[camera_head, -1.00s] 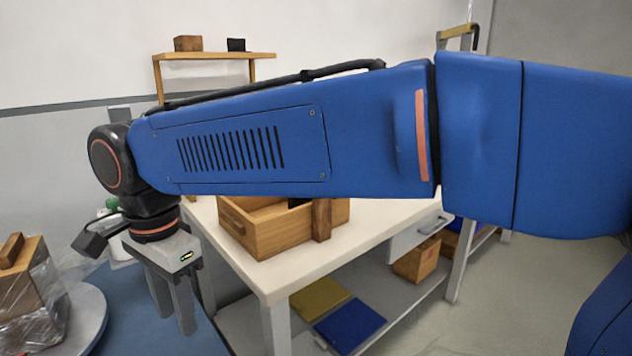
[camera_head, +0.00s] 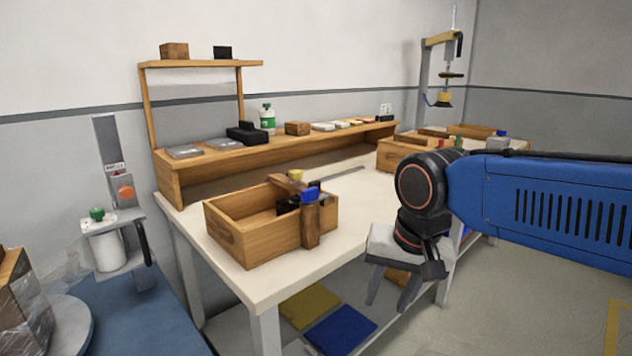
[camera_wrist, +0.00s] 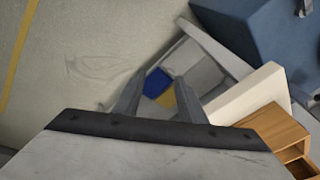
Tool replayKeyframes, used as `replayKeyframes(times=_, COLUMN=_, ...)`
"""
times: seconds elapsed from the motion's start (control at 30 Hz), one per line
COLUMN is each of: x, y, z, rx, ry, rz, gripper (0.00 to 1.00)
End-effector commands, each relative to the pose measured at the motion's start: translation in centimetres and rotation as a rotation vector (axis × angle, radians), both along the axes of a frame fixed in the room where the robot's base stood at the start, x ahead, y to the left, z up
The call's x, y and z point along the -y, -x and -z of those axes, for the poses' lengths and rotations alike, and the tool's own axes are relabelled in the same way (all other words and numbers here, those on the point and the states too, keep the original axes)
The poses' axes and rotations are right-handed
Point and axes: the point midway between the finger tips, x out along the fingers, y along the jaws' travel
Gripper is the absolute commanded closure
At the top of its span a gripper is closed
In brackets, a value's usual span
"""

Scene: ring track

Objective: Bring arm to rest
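My gripper (camera_head: 387,306) hangs pointing down off the right front edge of the white workbench (camera_head: 268,288) in the head view. Its two fingers are apart with nothing between them. In the wrist view the fingers (camera_wrist: 157,98) are also apart, with the floor and the bench's lower shelf beyond. My blue arm reaches in from the right side of the head view.
A wooden box (camera_head: 232,243) holding dark and blue-topped items stands on the bench. Blue (camera_head: 340,330) and yellow (camera_head: 309,306) panels lie on the lower shelf. A blue surface (camera_head: 150,318) with a wrapped load is at left. Floor (camera_head: 530,300) is open at right.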

Motion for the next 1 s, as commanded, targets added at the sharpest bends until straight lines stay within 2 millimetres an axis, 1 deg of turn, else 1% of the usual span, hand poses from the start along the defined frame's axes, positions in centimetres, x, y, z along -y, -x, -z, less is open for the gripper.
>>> replayKeyframes(times=0.03, x=1.8, y=0.5, z=0.4, rx=0.016, ry=0.005, rz=-0.003, gripper=0.63)
replayKeyframes(times=0.2, x=6.6, y=2.3, z=2.2, rx=0.070, ry=0.036, rz=-0.046, gripper=0.63)
replayKeyframes(times=0.4, x=11.3, y=5.0, z=4.7, rx=0.130, ry=0.088, rz=-0.097, gripper=0.63)
replayKeyframes(times=0.5, x=13.2, y=6.5, z=6.1, rx=0.154, ry=0.118, rz=-0.120, gripper=0.63)
replayKeyframes(times=0.6, x=14.5, y=7.6, z=7.2, rx=0.174, ry=0.144, rz=-0.141, gripper=0.63)
replayKeyframes(times=0.7, x=15.4, y=8.5, z=8.0, rx=0.186, ry=0.165, rz=-0.156, gripper=0.63)
replayKeyframes(times=0.83, x=15.9, y=9.0, z=8.6, rx=0.194, ry=0.178, rz=-0.167, gripper=0.63)
replayKeyframes(times=1.0, x=15.9, y=9.1, z=8.6, rx=0.194, ry=0.181, rz=-0.171, gripper=0.63)
